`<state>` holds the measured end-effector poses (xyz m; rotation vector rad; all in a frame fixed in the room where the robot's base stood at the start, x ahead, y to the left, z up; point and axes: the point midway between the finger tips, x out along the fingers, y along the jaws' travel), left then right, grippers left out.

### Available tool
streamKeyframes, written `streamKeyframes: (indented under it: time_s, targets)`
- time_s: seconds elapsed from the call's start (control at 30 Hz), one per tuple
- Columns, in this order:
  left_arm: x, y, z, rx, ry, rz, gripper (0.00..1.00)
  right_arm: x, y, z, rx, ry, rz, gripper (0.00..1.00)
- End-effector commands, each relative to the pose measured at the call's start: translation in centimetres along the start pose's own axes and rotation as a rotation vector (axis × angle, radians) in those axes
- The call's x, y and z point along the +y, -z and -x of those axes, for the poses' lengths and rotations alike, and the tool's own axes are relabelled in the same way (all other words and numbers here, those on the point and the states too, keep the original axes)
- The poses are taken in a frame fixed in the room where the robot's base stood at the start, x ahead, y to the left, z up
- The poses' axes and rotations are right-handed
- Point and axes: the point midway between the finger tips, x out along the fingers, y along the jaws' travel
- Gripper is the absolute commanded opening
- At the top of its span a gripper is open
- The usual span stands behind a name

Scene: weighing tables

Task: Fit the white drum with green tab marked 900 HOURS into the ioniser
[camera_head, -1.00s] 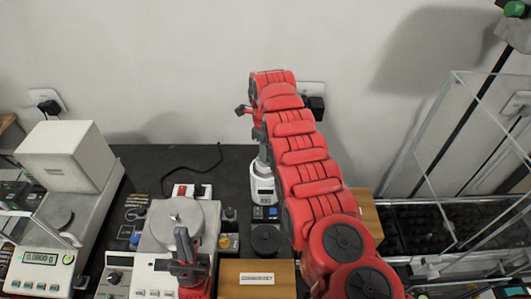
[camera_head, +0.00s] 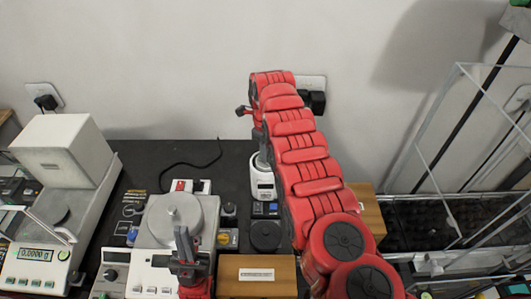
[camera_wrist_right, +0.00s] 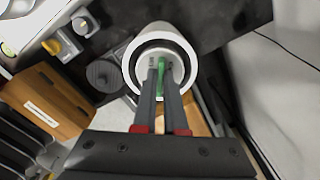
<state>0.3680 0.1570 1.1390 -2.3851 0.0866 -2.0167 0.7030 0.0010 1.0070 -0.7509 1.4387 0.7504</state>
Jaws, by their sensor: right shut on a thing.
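The ioniser (camera_head: 263,186) is a white upright housing on the dark tabletop in the head view, behind the wooden box. In the right wrist view its round white rim (camera_wrist_right: 131,66) surrounds a dark ring. Inside lies a pale face, apparently the white drum (camera_wrist_right: 179,68), with a green tab (camera_wrist_right: 160,76). My right gripper (camera_wrist_right: 161,64) reaches into the opening and is shut on the tab; it also shows above the ioniser in the head view (camera_head: 263,156). The 900 HOURS marking is not readable. My left gripper (camera_head: 184,258) is over the round-pan balance; its jaw gap is unclear.
A balance with a round pan (camera_head: 172,219) stands in front left; another with a white box-like cover (camera_head: 66,154) is further left. A labelled wooden box (camera_head: 257,280) is in front. A clear-walled frame (camera_head: 460,150) is at right.

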Motion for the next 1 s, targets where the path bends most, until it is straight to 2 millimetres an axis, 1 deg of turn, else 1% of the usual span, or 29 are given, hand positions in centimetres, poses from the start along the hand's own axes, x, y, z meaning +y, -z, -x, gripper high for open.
streamKeyframes:
  time_s: [0.67,0.97,1.0]
  targets:
    - [0.1,-0.3,1.9,0.000,0.000,0.000,0.00,0.0,0.0,-2.2,0.000,0.000,0.000,0.00]
    - [0.2,-0.6,3.1,-0.012,0.001,0.001,0.00,0.0,0.0,-3.3,0.000,0.000,0.000,0.00]
    - [0.2,-0.7,3.0,-0.015,0.001,0.001,0.00,0.0,0.0,-3.2,0.001,-0.001,0.000,0.16]
